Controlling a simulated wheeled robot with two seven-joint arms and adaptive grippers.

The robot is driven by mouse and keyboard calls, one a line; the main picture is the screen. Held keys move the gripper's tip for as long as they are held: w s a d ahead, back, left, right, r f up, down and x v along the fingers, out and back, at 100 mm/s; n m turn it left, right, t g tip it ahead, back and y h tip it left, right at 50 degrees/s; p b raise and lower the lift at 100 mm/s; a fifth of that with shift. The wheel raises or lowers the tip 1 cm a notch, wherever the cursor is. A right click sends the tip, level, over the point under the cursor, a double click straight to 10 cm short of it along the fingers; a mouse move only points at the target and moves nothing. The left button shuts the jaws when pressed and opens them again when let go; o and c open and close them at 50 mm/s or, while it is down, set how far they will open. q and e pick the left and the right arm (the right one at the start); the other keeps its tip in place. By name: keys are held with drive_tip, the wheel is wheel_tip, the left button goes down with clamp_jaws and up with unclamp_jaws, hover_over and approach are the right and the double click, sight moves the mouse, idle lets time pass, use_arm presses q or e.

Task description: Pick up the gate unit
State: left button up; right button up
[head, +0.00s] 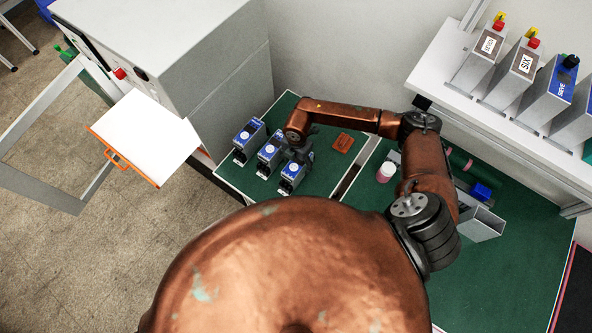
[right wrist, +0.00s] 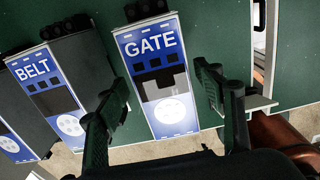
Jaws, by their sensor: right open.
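The gate unit (right wrist: 155,72) is a narrow grey box with a blue and white front marked GATE, with dark blocks and a white round dial. In the head view it is the rightmost (head: 291,178) of three similar units on the green mat, partly covered by my right gripper (head: 299,156). In the right wrist view my right gripper (right wrist: 163,84) is open and empty, with one dark finger to each side of the gate unit. Both fingers look apart from it; how far above it they are is unclear. My left gripper is not in view.
The belt unit (right wrist: 52,88) stands close to the left of the gate unit. A brown block (head: 343,143) and a pink-and-white jar (head: 385,172) stand to the right. Several labelled boxes line a white shelf (head: 440,83). A grey cabinet (head: 190,60) borders the mat.

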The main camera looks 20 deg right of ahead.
drive_tip(key=shift+s+f+b, duration=0.15)
drive_tip(key=shift+f+b, duration=0.2)
drive_tip(key=shift+f, duration=0.45)
drive_tip(key=shift+s+f, duration=0.1)
drive_tip(key=shift+s, duration=0.1)
drive_tip(key=shift+w, duration=0.15)
drive_tip(key=shift+f, duration=0.25)
clamp_jaws()
idle(0.5)
